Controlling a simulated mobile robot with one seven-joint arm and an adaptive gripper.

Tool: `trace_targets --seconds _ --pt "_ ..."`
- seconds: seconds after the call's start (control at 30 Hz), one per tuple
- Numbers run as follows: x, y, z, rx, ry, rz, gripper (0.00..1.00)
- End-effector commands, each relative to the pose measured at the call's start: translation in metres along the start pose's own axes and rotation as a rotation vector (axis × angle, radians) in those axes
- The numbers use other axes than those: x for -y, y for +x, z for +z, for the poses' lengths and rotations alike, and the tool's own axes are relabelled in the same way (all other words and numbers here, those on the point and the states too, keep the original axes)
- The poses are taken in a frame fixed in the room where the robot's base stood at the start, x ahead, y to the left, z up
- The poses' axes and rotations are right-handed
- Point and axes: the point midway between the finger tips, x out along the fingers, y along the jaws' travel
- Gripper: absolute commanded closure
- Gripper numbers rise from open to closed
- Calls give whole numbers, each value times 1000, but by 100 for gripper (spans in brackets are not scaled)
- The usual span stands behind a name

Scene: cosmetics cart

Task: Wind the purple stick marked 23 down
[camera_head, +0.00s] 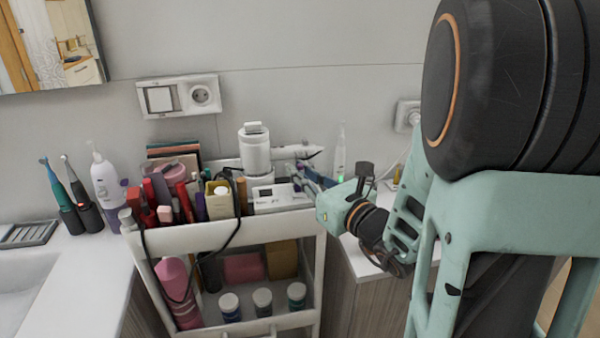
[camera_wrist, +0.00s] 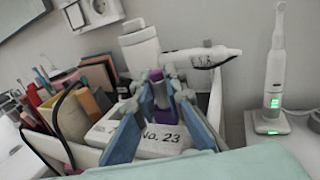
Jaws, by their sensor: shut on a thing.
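The purple stick (camera_wrist: 158,92) stands roughly upright in the wrist view, its purple top showing between my fingers. My gripper (camera_wrist: 160,88) is shut on it, with one blue finger on each side. A white block with the label "No. 23" (camera_wrist: 165,138) lies just in front of the stick, between my fingers. In the head view my gripper (camera_head: 298,172) reaches in from the right over the right end of the cart's top tray (camera_head: 180,237). There the stick is too small and covered to make out clearly.
A white hair dryer (camera_head: 255,152) stands behind the gripper, its nozzle pointing right. Bottles and tubes crowd the tray's left part, including a cream bottle (camera_head: 219,202). An electric toothbrush (camera_head: 340,160) stands on the counter to the right. A wall lies close behind.

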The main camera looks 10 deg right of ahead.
Motion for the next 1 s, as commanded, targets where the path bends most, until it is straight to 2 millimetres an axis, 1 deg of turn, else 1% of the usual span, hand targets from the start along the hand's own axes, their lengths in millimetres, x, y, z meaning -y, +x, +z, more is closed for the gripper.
trace_targets --seconds 0.1,0.13,0.3,0.77,1.0 --pt "0 0 0 0 0 1 100" --pt "0 0 0 0 0 1 87" --pt "0 0 0 0 0 1 70" --pt "0 0 0 0 0 4 70" --pt "2 2 2 2 -3 69 70"
